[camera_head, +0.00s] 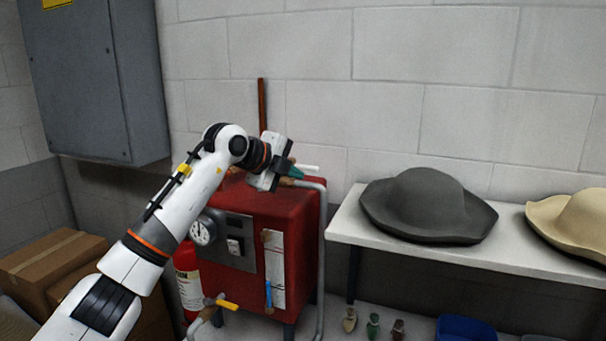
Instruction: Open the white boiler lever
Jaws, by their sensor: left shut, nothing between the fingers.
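The red boiler (300,218) stands against the wall in the middle of the view. The gripper and arm hide part of the boiler's top and the lever's inner end. My right gripper is not in view.
A white shelf (345,226) with a dark grey hat (425,205) and a beige hat (575,222) is to the right. A yellow-handled valve (226,304) and fire extinguisher (188,278) are low in front. A grey cabinet (85,85) and cardboard boxes (48,262) are left.

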